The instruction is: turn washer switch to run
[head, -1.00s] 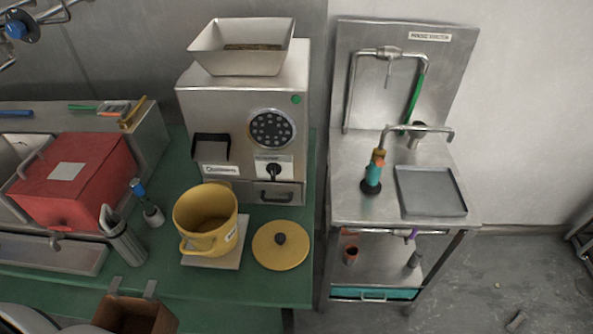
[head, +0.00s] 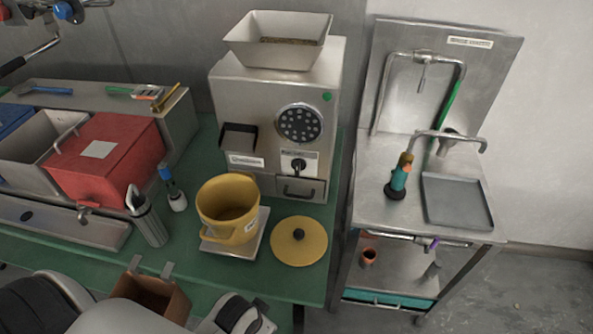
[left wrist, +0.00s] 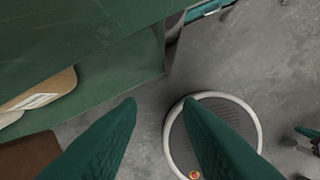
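No switch in view carries a readable washer or run label. A black knob (head: 298,165) sits on a small pale panel on the front of the steel grinder (head: 262,105), below the round perforated disc; its setting is too small to read. A steel sink stand (head: 384,200) with taps and a label too blurred to read stands to the right. My left gripper (left wrist: 160,103) shows in the left wrist view with its two green fingers apart and nothing between them, over the floor beside the green bench. It is not visible in the head view. My right gripper is in neither view.
A red box (head: 105,155) is at the left. Floor right of the stand is clear.

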